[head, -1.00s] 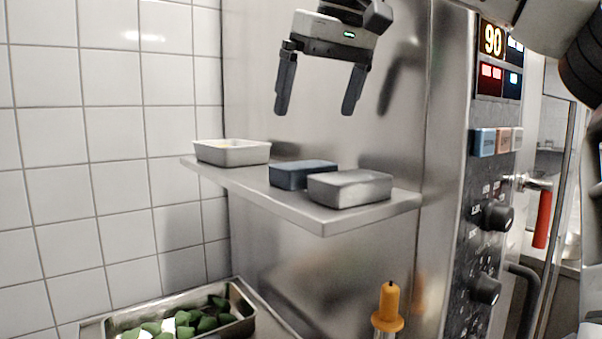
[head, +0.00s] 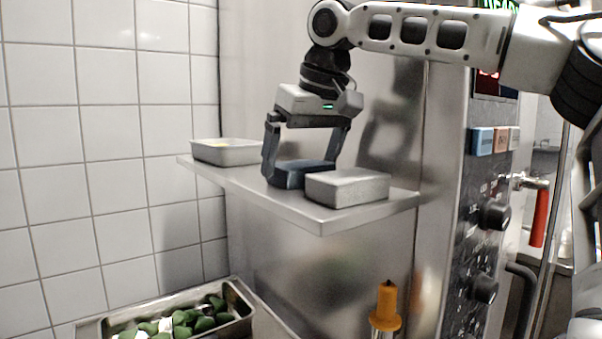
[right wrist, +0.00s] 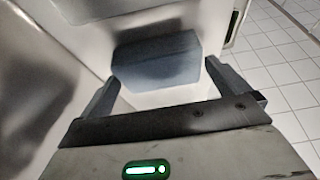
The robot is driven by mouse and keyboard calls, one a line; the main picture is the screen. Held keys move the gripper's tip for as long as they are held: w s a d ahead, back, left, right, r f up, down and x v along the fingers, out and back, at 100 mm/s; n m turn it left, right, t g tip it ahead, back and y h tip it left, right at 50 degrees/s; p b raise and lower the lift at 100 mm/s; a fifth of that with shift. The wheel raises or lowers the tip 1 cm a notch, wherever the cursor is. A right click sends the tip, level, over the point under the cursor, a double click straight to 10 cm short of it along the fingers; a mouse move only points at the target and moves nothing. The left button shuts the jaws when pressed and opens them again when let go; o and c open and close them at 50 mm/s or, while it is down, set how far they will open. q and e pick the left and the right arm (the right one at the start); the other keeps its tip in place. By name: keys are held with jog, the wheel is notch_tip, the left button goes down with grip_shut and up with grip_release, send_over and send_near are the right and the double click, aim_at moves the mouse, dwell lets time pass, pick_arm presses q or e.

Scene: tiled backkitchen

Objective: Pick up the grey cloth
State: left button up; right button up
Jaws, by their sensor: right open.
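The grey cloth (head: 347,188), a folded block, lies at the front right of the steel shelf (head: 277,207) in the head view. A dark blue folded cloth (head: 289,178) lies just left of and behind it. My right gripper (head: 301,167) is open and points down over the blue cloth, with one finger on each side of it, left of the grey cloth. In the right wrist view the blue cloth (right wrist: 158,62) shows between the open fingers; I cannot tell whether they touch it. I cannot make out the grey cloth surely there. My left gripper is out of view.
A light grey tray (head: 228,152) stands at the shelf's left end. Below are a steel pan (head: 243,305) with green pieces and an orange-topped tool (head: 387,305). A control panel with knobs (head: 494,216) and a red handle (head: 540,218) are at the right.

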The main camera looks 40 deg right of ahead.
jog(key=c, duration=0.7)
